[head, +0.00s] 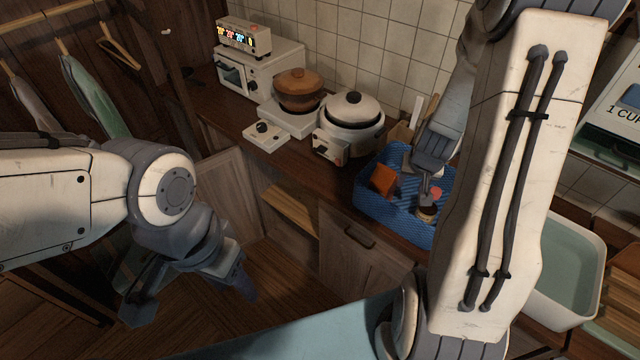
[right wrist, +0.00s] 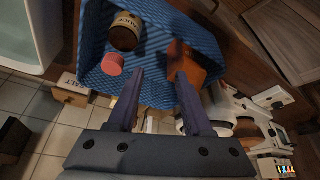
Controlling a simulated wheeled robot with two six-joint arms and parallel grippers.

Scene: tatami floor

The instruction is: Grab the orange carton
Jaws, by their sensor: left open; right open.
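The orange carton (head: 382,180) is in the left part of the blue woven basket (head: 394,226) on the counter. In the right wrist view the orange carton (right wrist: 194,66) is at the right side of the basket (right wrist: 88,35). My right gripper (head: 426,188) is open over the basket, to the right of the carton in the head view. In the right wrist view one finger of this gripper (right wrist: 160,76) overlaps the carton; I cannot tell whether they touch. My left gripper (head: 195,300) is open and empty, low in front of the cabinets.
A labelled jar (right wrist: 125,32) and a pink item (right wrist: 112,64) share the basket. A rice cooker (head: 348,122), a brown pot (head: 298,88) and a toaster oven (head: 258,70) stand left of it. A sink basin (head: 572,262) is at the right.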

